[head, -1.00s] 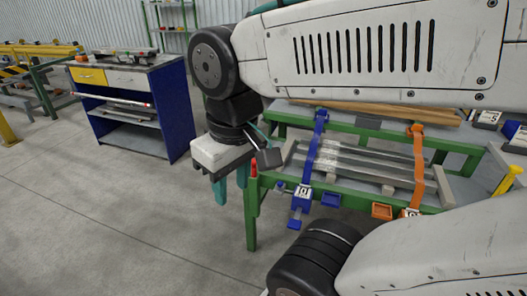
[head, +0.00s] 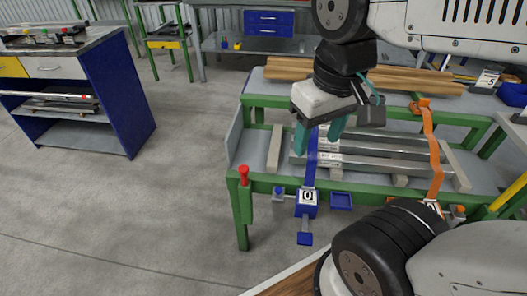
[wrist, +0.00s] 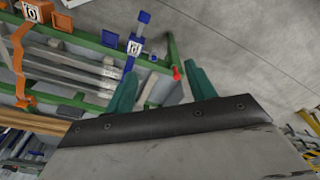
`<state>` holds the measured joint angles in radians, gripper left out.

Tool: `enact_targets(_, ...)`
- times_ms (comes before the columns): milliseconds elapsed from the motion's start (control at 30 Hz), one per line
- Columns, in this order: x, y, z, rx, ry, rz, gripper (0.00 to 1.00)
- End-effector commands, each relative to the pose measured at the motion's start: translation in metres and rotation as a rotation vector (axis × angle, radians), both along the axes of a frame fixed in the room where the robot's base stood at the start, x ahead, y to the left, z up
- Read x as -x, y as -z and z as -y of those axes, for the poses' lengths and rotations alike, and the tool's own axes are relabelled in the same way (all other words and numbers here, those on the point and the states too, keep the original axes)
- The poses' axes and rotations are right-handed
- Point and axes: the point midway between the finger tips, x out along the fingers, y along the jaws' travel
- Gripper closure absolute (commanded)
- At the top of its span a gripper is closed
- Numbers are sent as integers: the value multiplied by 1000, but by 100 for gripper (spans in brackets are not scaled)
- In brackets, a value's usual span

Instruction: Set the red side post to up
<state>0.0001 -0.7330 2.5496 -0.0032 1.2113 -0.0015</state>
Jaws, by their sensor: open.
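The red side post (head: 243,175) is a short red peg with a round cap at the front left corner of the green-framed runout table (head: 264,184). It stands upright above the green leg. It also shows in the wrist view (wrist: 177,74), beyond and between my fingers. My gripper (head: 318,142) has teal fingers, spread apart and empty. In the head view it hangs over the table's left part, right of and above the post, not touching it. In the wrist view my gripper (wrist: 160,88) has clear space between its fingertips.
A blue strap (head: 311,165) with a blue ratchet and an orange strap (head: 433,150) cross grey metal bars on the table. Wooden beams (head: 290,68) lie at the back. A blue cabinet (head: 118,105) stands left. The floor left of the post is clear.

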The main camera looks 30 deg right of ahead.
Motion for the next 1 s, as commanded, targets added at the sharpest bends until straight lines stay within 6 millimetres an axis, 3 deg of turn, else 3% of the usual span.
enact_targets(167, -47, 10, -3, 1, -26, -28, 45)
enact_targets(367, -125, 45, -5, 2, -54, -54, 45)
enact_targets(567, -198, 105, -13, 3, -88, -79, 45)
enact_targets(700, -240, 158, -21, 4, -115, -95, 45)
enact_targets(900, -276, 226, -29, 5, -141, -110, 45)
enact_targets(1000, -284, 247, -31, 5, -149, -114, 45)
